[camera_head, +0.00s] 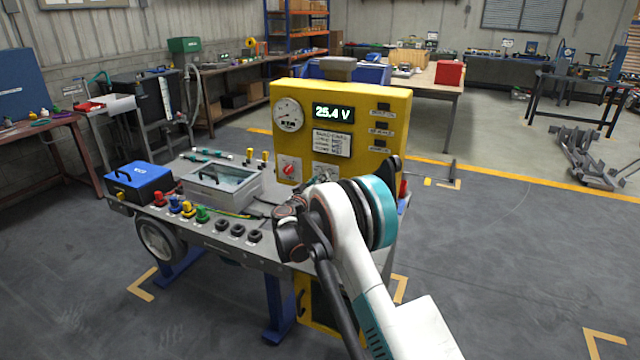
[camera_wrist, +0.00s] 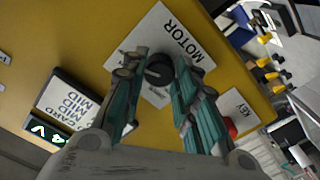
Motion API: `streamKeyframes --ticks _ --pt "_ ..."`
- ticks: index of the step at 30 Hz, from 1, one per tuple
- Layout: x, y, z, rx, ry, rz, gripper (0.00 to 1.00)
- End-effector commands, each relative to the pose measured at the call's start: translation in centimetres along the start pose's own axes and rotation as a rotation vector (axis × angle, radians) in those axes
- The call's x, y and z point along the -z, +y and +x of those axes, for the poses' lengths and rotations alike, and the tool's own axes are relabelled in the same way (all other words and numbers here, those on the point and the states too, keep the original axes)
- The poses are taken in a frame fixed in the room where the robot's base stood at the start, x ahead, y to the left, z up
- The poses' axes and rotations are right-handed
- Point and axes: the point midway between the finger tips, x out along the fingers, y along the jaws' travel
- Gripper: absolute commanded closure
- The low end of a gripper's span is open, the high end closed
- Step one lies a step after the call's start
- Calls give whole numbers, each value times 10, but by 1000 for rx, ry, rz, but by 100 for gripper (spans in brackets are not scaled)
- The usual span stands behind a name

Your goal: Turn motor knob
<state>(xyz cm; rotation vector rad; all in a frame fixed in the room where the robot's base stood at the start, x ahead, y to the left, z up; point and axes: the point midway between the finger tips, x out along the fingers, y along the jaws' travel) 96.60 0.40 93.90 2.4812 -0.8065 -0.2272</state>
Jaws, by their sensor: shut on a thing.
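The motor knob (camera_wrist: 159,70) is black and round and sits on a white plate marked MOTOR (camera_wrist: 172,32) on the yellow panel. In the wrist view my gripper (camera_wrist: 160,76) has its two teal and grey fingers on either side of the knob, shut on it. In the head view my arm hides the knob and most of the gripper. The yellow panel (camera_head: 390,106) stands upright on the workbench, with a display reading 25.4 V (camera_head: 333,114) and a round dial (camera_head: 288,115).
A red knob (camera_head: 288,170) sits on the panel's lower left. A plate marked KEY (camera_wrist: 237,108) is beside the motor plate. The bench holds a grey lidded box (camera_head: 222,182), a blue-topped black case (camera_head: 139,182) and several coloured plugs (camera_head: 188,209).

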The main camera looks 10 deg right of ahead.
Motion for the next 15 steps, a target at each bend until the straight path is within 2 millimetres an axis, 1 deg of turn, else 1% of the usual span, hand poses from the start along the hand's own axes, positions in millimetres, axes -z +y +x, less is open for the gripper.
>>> streamKeyframes --ticks 1,11,12,14,15 --pt "-2 0 0 0 -3 5 96" --pt "-2 0 0 0 -3 6 96" --pt "-2 0 0 0 -3 6 68" --pt "-2 0 0 0 -3 6 55" --pt "-2 0 0 0 -2 6 52"
